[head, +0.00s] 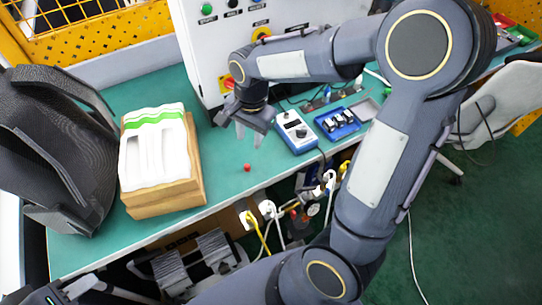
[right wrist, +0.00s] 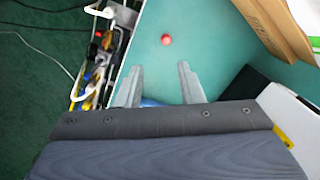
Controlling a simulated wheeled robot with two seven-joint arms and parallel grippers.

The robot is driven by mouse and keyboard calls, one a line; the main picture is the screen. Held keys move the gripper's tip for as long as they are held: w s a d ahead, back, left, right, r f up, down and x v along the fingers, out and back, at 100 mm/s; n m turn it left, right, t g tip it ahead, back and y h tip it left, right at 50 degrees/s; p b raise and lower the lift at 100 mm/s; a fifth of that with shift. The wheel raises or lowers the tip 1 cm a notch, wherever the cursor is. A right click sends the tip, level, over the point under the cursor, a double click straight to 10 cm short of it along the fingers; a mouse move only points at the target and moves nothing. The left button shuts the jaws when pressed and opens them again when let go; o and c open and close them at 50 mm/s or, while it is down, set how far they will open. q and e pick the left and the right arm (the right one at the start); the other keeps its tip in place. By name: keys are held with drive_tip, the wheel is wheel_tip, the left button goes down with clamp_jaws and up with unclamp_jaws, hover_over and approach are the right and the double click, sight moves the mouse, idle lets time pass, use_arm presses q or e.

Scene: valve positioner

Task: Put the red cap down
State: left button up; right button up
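The small red cap (head: 247,167) lies on the green tabletop near its front edge. In the right wrist view the cap (right wrist: 166,40) sits on the table beyond the fingertips, apart from both fingers. My right gripper (head: 248,138) points down over the table, just behind the cap in the head view. Its two fingers (right wrist: 160,66) are spread with nothing between them. What seems to be my left gripper (head: 68,292) is partly visible at the bottom left, cut off by the frame, and its fingers cannot be made out clearly.
A wooden box (head: 165,200) with white and green contents and a black backpack (head: 60,145) stand left of the cap. A blue-and-white device (head: 296,131) and a blue tray (head: 337,124) lie to the right. Plugs and cables hang along the front edge.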

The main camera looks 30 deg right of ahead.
drive_tip(key=s+r+n+t+y, duration=0.1)
drive_tip(key=s+r+n+t, duration=0.1)
drive_tip(key=s+n, duration=0.3)
drive_tip(key=s+a+r+n+t+y, duration=0.1)
drive_tip(key=s+n, duration=0.5)
drive_tip(key=s, duration=0.6)
wheel_tip(320, 180, up, 3)
drive_tip(key=shift+s+t+y, duration=0.25)
drive_tip(key=shift+t+y, duration=0.25)
drive_tip(key=shift+t, duration=0.5)
